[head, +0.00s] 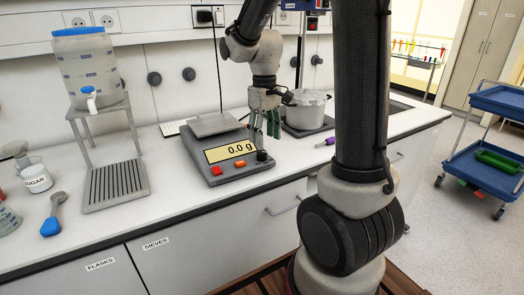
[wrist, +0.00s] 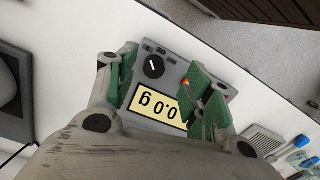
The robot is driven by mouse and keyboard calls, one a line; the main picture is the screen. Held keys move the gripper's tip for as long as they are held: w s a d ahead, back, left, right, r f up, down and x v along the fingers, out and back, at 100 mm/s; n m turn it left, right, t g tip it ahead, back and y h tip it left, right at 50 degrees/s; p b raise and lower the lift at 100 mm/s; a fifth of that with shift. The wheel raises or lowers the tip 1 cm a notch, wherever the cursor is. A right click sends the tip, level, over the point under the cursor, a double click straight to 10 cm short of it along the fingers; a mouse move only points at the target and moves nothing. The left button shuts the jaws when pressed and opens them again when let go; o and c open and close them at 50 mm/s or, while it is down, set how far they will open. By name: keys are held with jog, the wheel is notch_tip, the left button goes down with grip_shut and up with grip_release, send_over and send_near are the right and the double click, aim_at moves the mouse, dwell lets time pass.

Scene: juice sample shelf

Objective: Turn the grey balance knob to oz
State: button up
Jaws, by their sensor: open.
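The balance (head: 228,172) stands on the bench, its display (head: 230,150) reading 0.0 g. Its dark grey knob (head: 262,156) sits on the front panel right of the display. In the wrist view the knob (wrist: 153,66) carries a white pointer line, with small markings beside it too blurred to read surely. My gripper (head: 266,132) is open and empty, pointing down above the right end of the balance. In the wrist view its green-padded fingers (wrist: 162,68) appear on either side of the knob, apart from it.
A lidded pot (head: 305,110) stands close behind and right of my gripper. A purple marker (head: 325,141) lies on the bench to the right. A dispenser on a stand (head: 88,70), a sugar beaker (head: 34,178) and a blue scoop (head: 52,222) are at the left.

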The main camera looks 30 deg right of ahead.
aim_at(262, 152)
jog(key=shift+w+r+n+t, duration=0.15)
jog(key=shift+w+r+n, duration=0.15)
jog(key=shift+w, duration=0.2)
jog(key=shift+w+r+n+t, duration=0.15)
jog(key=shift+w+r+n, duration=0.1)
jog(key=shift+w, duration=0.25)
jog(key=shift+s+f, duration=0.2)
jog(key=shift+s, duration=0.05)
notch_tip(262, 152, down, 7)
jog(key=shift+w+f, duration=0.1)
jog(key=shift+f, duration=0.05)
jog(key=c, duration=1.1)
